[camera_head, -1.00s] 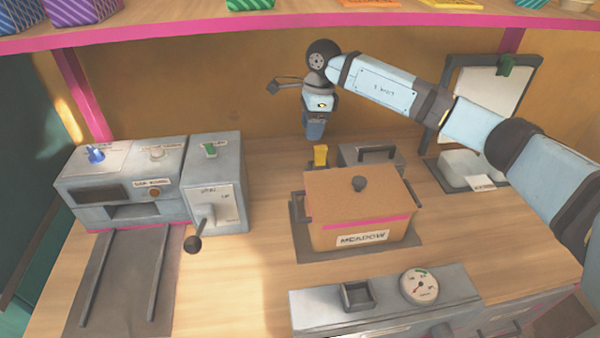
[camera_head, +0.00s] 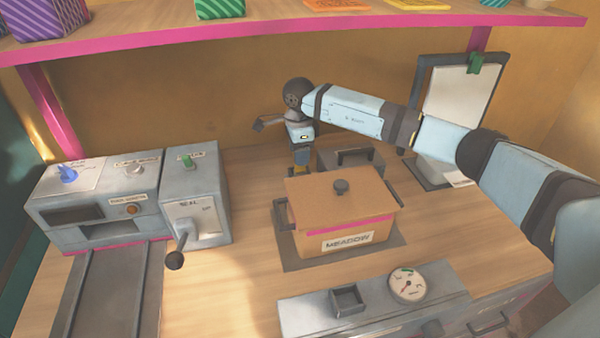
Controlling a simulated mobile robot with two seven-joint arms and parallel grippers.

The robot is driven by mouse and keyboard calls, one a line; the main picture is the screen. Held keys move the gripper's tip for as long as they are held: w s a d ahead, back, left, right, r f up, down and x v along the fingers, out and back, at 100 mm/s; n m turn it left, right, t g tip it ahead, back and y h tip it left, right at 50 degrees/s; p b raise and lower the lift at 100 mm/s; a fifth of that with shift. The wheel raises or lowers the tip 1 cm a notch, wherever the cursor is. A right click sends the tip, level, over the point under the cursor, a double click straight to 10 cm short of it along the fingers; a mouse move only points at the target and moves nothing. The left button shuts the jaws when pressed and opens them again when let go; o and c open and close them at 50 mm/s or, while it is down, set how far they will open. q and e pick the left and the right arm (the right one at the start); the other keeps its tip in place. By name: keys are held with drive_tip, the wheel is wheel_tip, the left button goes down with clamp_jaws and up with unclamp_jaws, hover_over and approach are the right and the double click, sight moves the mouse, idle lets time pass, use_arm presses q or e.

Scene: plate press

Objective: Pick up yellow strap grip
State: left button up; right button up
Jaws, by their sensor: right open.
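The yellow strap grip (camera_head: 302,168) stands behind the brown box labelled MEADOW (camera_head: 345,212), near its back left corner. Only a small part of it shows, below and between the fingers of my right gripper (camera_head: 301,160). My right gripper points down and is open, with its fingertips at the grip's top. I cannot tell whether they touch it. My left gripper is not in view.
A grey block with a dark handle (camera_head: 357,159) stands close to the right of the grip. A grey machine with a lever (camera_head: 196,206) is at left. A gauge panel (camera_head: 442,301) is in front. A shelf (camera_head: 330,28) crosses above.

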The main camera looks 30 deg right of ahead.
sight(299, 170)
drive_tip(key=f, duration=0.3)
drive_tip(key=shift+s+a+f, duration=0.1)
drive_tip(key=shift+s+f, duration=0.1)
drive_tip(key=shift+f, duration=0.2)
clamp_jaws()
